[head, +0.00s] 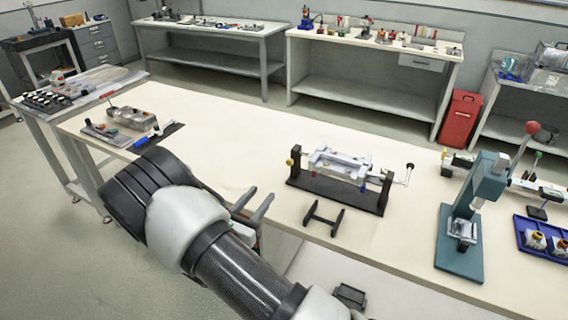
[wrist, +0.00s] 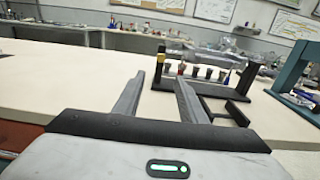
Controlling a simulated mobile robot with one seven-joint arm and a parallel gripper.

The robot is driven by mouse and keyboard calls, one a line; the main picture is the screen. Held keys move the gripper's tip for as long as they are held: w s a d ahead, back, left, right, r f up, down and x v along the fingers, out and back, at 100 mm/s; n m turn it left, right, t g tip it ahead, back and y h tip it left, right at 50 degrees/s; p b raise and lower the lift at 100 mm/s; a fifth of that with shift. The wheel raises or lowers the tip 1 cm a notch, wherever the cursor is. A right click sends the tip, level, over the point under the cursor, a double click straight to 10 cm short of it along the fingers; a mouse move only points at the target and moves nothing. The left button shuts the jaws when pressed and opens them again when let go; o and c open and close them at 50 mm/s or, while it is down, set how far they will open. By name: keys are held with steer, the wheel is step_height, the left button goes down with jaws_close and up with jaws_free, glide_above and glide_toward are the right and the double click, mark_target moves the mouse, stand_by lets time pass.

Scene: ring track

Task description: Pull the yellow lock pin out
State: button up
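A dark trunnion fixture (head: 335,192) stands on the cream bench, with a silver block (head: 341,164) held between its two uprights. A small yellow knob, which looks like the lock pin (head: 290,162), sits on the outside of the left upright. In the wrist view a yellow spot (wrist: 161,58) shows on the near upright, beyond my fingers. My gripper (head: 262,193) is open and empty, left of and nearer than the fixture, apart from the pin. In the wrist view both fingers of my gripper (wrist: 160,79) are spread with nothing between them.
A crank handle (head: 408,172) sticks out at the fixture's right. A small black stand (head: 324,215) lies in front of the fixture. A green press (head: 466,220) and blue tray (head: 541,238) are farther right. Left of the fixture the bench is clear up to a metal block (head: 137,118).

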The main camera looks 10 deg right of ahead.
mark_target(289, 162)
steer(key=x, duration=1.7)
steer(key=shift+s+d, duration=0.1)
jaws_close()
